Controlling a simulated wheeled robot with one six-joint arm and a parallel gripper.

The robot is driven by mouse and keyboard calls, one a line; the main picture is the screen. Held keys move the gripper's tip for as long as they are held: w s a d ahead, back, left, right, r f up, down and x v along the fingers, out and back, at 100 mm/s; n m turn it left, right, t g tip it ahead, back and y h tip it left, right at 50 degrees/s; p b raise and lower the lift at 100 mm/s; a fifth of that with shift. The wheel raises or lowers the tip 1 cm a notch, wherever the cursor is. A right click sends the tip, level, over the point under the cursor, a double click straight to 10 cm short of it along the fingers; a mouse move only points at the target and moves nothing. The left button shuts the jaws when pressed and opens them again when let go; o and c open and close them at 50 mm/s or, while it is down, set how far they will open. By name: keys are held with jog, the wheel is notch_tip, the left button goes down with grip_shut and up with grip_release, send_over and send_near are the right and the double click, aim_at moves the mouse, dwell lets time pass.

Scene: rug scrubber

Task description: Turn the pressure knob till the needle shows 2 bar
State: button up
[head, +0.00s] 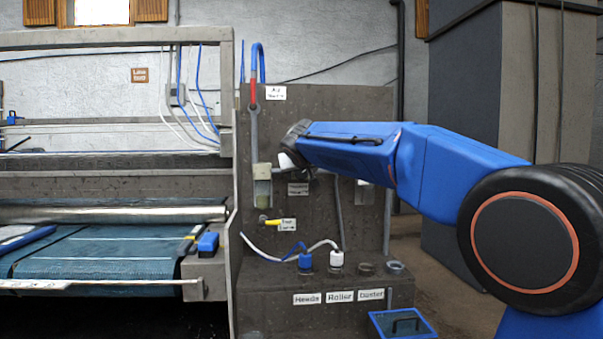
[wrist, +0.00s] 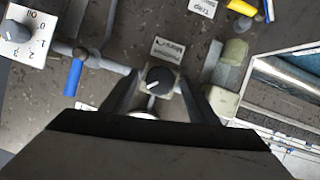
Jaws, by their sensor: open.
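In the wrist view a round black knob (wrist: 159,80) with a white pointer line sits on the panel beside a small label (wrist: 168,49) that appears to read "Pressure". My gripper (wrist: 161,88) is open, with one finger on each side of the knob and a gap to both. I cannot tell whether the fingertips reach its depth. A pale round edge (wrist: 143,116), perhaps the gauge, shows just beyond the knob, mostly covered by my gripper. No needle is readable. In the head view my gripper (head: 290,150) is at the panel and the knob is hidden.
The stone-like panel (head: 350,115) carries pipes and a yellow-handled valve (head: 272,222). A white numbered dial (wrist: 17,33) and a blue lever (wrist: 73,77) show in the wrist view. Below are hose sockets (head: 366,269) and a blue tray (head: 402,324). The scrubber frame (head: 233,190) stands left.

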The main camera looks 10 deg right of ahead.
jog(key=shift+c, duration=0.2)
jog(key=c, duration=1)
